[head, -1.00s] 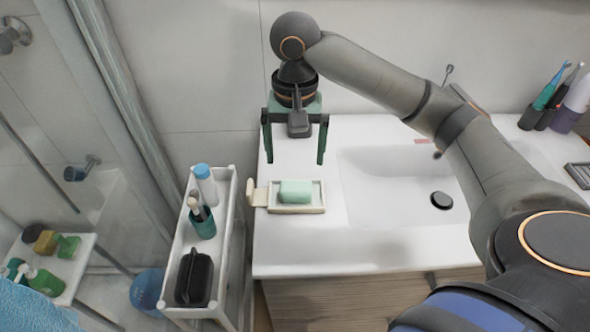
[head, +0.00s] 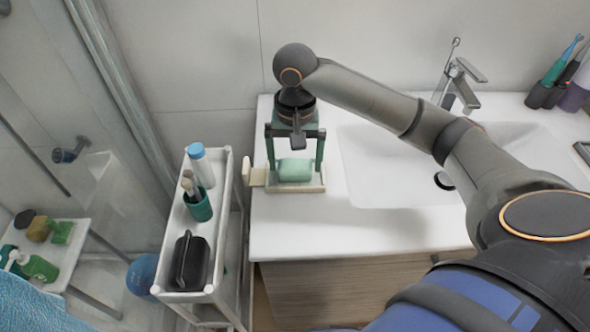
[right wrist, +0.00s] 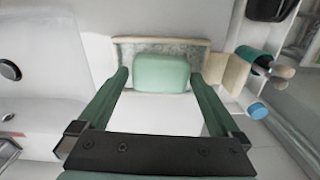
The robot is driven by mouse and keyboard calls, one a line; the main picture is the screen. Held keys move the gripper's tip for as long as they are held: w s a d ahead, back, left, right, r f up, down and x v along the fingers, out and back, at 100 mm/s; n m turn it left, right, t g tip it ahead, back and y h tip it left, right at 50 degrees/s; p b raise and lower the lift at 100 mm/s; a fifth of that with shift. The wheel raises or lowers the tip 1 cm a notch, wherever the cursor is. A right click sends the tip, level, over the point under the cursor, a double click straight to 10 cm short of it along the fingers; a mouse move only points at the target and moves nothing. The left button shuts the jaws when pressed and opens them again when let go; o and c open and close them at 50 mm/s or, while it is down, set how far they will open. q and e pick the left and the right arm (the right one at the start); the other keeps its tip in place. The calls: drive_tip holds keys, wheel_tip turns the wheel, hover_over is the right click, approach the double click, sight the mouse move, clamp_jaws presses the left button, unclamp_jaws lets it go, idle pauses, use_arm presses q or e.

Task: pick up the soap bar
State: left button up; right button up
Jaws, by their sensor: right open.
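The soap bar (head: 295,171) is pale green and lies in a shallow cream soap dish (head: 296,188) on the white counter, left of the basin. My right gripper (head: 295,168) is open above the dish, with one finger on each side of the soap in the head view. In the right wrist view the soap bar (right wrist: 161,73) sits between and just past the fingertips (right wrist: 160,74), with a gap on both sides. I cannot tell the exact height of the fingertips over the dish. My left gripper is not in view.
A small cream block (head: 256,176) stands at the dish's left edge. A white cart (head: 222,220) with bottles, a teal cup (head: 199,205) and a black case (head: 190,262) is to the left. The basin (head: 395,170) and tap (head: 458,85) are to the right. The counter's front is clear.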

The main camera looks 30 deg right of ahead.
drive_tip(key=shift+f, duration=0.8)
drive_tip(key=shift+c, duration=0.2)
drive_tip(key=c, duration=1.1)
